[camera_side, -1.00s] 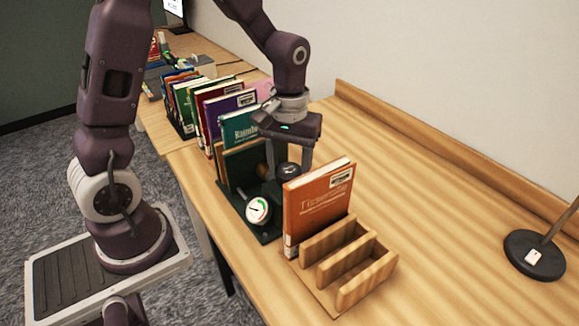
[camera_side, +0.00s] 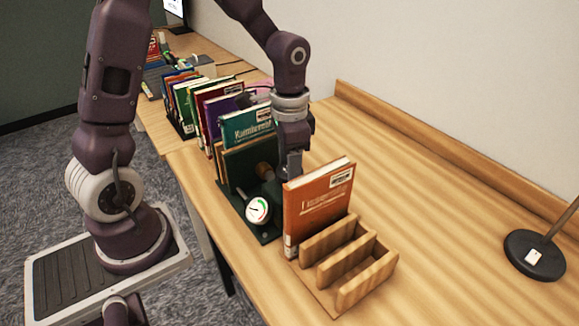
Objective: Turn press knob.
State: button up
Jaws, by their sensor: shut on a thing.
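The book press has a dark green base (camera_side: 264,236), a dark upright plate (camera_side: 240,172) and a brown screw part (camera_side: 265,171). A teal book (camera_side: 245,124) stands at the press's back, behind the plate. A round white gauge (camera_side: 257,210) with a needle faces the camera at the front of the base. My gripper (camera_side: 291,168) points down at the press's right end, behind the orange book. It is shut on the press knob, which its fingers now hide.
An orange book (camera_side: 319,205) stands upright in a slotted wooden rack (camera_side: 352,263) close in front of my gripper. A row of books (camera_side: 192,97) stands behind the press. The table at right is clear up to a lamp base (camera_side: 534,255).

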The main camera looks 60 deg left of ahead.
jog(key=m, duration=0.5)
jog(key=shift+m, duration=0.3)
jog(key=m, duration=1)
jog(key=shift+m, duration=2.6)
jog(key=o, duration=1.3)
jog(key=shift+o, duration=0.2)
jog(key=shift+r, duration=0.1)
